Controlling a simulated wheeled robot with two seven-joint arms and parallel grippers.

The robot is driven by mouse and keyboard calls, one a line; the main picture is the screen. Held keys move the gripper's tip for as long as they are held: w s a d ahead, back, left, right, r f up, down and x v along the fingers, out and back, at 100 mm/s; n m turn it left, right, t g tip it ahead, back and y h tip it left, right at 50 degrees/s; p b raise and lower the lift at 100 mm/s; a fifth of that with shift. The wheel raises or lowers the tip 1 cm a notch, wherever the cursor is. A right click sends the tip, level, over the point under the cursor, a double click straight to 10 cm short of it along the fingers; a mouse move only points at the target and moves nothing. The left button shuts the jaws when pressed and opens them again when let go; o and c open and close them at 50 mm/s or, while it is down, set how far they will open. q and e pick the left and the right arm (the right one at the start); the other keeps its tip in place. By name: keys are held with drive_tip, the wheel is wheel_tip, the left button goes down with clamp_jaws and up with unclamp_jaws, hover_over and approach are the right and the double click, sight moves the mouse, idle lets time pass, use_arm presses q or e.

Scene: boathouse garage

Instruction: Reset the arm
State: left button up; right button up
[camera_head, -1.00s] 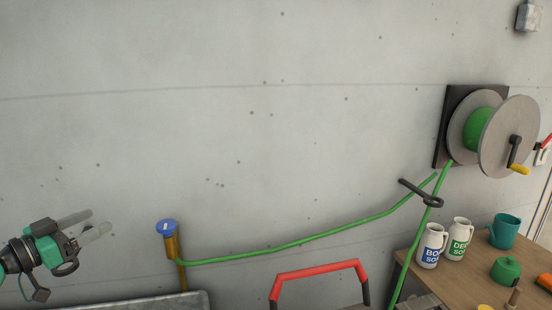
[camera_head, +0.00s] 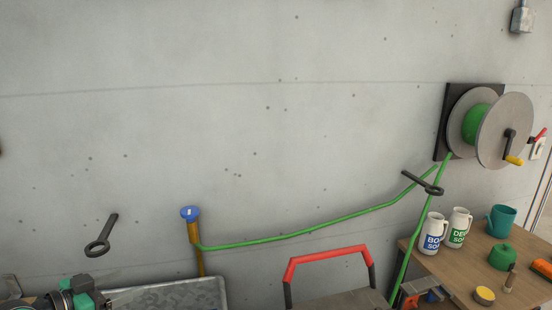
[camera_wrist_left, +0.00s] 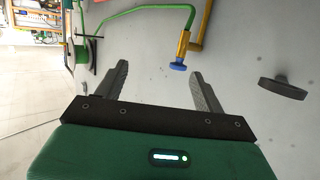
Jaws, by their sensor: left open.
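My left gripper (camera_head: 130,283) is low at the left of the head view, partly cut by the bottom edge. Its grey fingers point right, in front of the wall and by the rim of a metal trough. In the left wrist view the two fingers (camera_wrist_left: 160,70) are spread apart with nothing between them. The blue-topped brass tap (camera_wrist_left: 181,52) shows beyond the fingers, and a dark hook (camera_wrist_left: 283,87) is to their right. My right gripper is in neither view.
The tap (camera_head: 191,230) feeds a green hose (camera_head: 300,232) to a wall reel (camera_head: 501,130). A metal trough (camera_head: 205,290) and a red-handled cart (camera_head: 325,252) are below. A wooden table (camera_head: 440,265) bears bottles and pots. A dark hook (camera_head: 98,247) is on the wall above my gripper.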

use_arm(q)
drive_tip(key=s+d+f+g+y, duration=0.1)
drive_tip(key=s+d+f+g, duration=0.1)
drive_tip(key=s+d+f, duration=0.45)
drive_tip(key=s+d+f+g+y, duration=0.2)
drive_tip(key=s+f, duration=0.2)
drive_tip(key=f, duration=0.6)
drive_tip(key=s+d+f+n+g+y, duration=0.2)
drive_tip(key=s+f+g+y, duration=0.15)
drive_tip(key=s, duration=0.55)
drive_tip(key=s+d+f+n+g+y, duration=0.1)
drive_tip(key=s+f+n+g+y, duration=0.15)
drive_tip(key=s+f, duration=0.45)
wheel_tip(320, 180, down, 32)
drive_tip(key=s+b, duration=0.3)
drive_tip(key=s+a+f+b, duration=0.1)
drive_tip(key=s+f, duration=0.8)
drive_tip(key=f, duration=0.2)
drive_tip(key=s+a+f+g+b, duration=0.1)
drive_tip(key=s+a+f+b, duration=0.1)
drive_tip(key=s+f, duration=0.6)
wheel_tip(320, 180, down, 3)
drive_tip(key=shift+s+h, duration=0.3)
drive_tip(key=shift+s, duration=0.05)
drive_tip(key=shift+s+a+f, duration=0.15)
drive_tip(key=shift+s+f, duration=0.05)
drive_tip(key=shift+s, duration=0.25)
drive_tip(key=shift+c, duration=0.4)
